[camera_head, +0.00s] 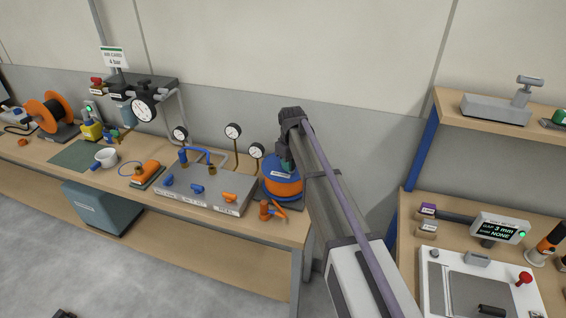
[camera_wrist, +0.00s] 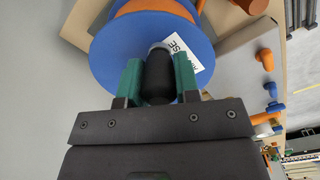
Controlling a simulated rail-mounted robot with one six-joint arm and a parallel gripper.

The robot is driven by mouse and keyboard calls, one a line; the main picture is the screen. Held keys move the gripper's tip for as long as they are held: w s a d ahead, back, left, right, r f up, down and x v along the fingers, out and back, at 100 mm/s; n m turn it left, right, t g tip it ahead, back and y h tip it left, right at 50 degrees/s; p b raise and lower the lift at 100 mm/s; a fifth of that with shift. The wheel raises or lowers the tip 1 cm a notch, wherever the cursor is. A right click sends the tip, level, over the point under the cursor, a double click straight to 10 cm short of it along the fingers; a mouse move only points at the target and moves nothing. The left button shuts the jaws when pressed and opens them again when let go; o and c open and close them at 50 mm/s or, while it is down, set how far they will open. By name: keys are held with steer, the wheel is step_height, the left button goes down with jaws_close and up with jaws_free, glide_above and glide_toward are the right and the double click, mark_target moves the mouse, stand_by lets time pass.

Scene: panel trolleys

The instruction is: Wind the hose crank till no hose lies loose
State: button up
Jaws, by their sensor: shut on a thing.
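The hose reel (camera_head: 283,187), with blue flanges and orange hose wound between them, stands near the right end of the long bench. In the wrist view its round blue flange (camera_wrist: 120,50) fills the upper middle, with a white label partly hidden. My gripper (camera_wrist: 158,80) has its green fingers on either side of the black crank knob (camera_wrist: 158,72), shut on it. In the head view my gripper (camera_head: 287,162) is at the reel's upper face, and my arm hides part of that area. An orange fitting (camera_head: 266,209) lies in front of the reel; I cannot make out any loose hose clearly.
A grey manifold box (camera_head: 205,188) with blue and orange valves stands left of the reel. Pressure gauges (camera_head: 233,131) rise behind it. A second bench (camera_head: 408,255) with a screen and a shelf (camera_head: 450,112) above it stand to the right.

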steer(key=shift+w+a, duration=0.1)
steer(key=shift+a, duration=0.5)
steer(key=shift+a, duration=0.25)
steer(key=o, duration=0.8)
steer(key=shift+c, duration=0.2)
steer(key=shift+o, duration=0.9)
step_height(320, 180, up, 7)
steer(key=p, duration=0.7)
